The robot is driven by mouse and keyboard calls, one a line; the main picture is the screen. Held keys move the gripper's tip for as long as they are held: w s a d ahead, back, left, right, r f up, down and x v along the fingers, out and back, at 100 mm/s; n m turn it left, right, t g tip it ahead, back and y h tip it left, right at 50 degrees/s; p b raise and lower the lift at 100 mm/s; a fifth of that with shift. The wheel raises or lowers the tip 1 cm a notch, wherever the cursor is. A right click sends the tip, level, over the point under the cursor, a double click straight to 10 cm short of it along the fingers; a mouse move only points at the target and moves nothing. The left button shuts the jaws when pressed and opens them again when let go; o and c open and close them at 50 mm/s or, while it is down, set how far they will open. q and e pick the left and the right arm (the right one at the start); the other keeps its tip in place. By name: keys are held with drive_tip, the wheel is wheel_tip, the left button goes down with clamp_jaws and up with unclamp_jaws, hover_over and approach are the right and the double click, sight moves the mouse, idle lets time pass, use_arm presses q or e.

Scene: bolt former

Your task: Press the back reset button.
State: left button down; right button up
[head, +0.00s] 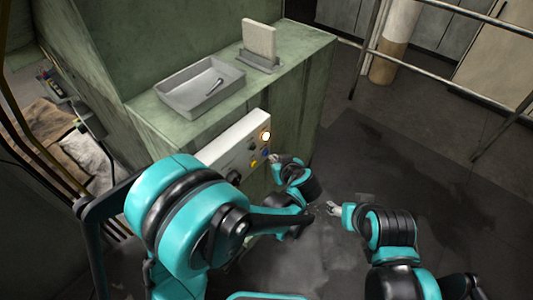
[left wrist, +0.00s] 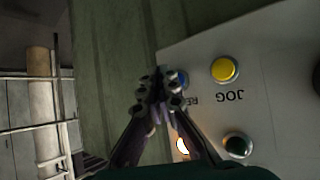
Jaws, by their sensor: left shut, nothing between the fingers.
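A pale control panel (head: 235,147) is on the front of the green machine. In the left wrist view, a blue button (left wrist: 182,80) sits by an upside-down label showing "RE"; the rest of the label is hidden. My left gripper (left wrist: 160,88) is shut and empty, its tips over the panel's edge and partly covering the blue button. I cannot tell whether they touch it. In the head view my left gripper (head: 275,158) is close beside the panel's right end. My right gripper (head: 333,208) is away from the panel, over the floor, its fingers too small to judge.
A grey tray (head: 200,90) stands on the machine's ledge. Metal rails (head: 430,72) stand behind, with open floor between.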

use_arm(q)
drive_tip(key=shift+w+a, duration=0.1)
drive_tip(key=shift+a, duration=0.05)
idle(0.7)
drive_tip(key=shift+w+a, duration=0.15)
drive_tip(key=shift+a, duration=0.05)
drive_tip(key=shift+w+a, duration=0.25)
drive_tip(key=shift+a, duration=0.1)
idle(0.9)
drive_tip(key=shift+d, duration=0.1)
drive_tip(key=shift+s+d+b, duration=0.3)
drive_tip(key=shift+s+d, duration=0.2)
drive_tip(key=shift+d, duration=0.1)
drive_tip(key=shift+s+d, duration=0.75)
drive_tip(key=shift+d, duration=0.25)
drive_tip(key=shift+s+d, duration=0.75)
drive_tip(key=shift+d, duration=0.25)
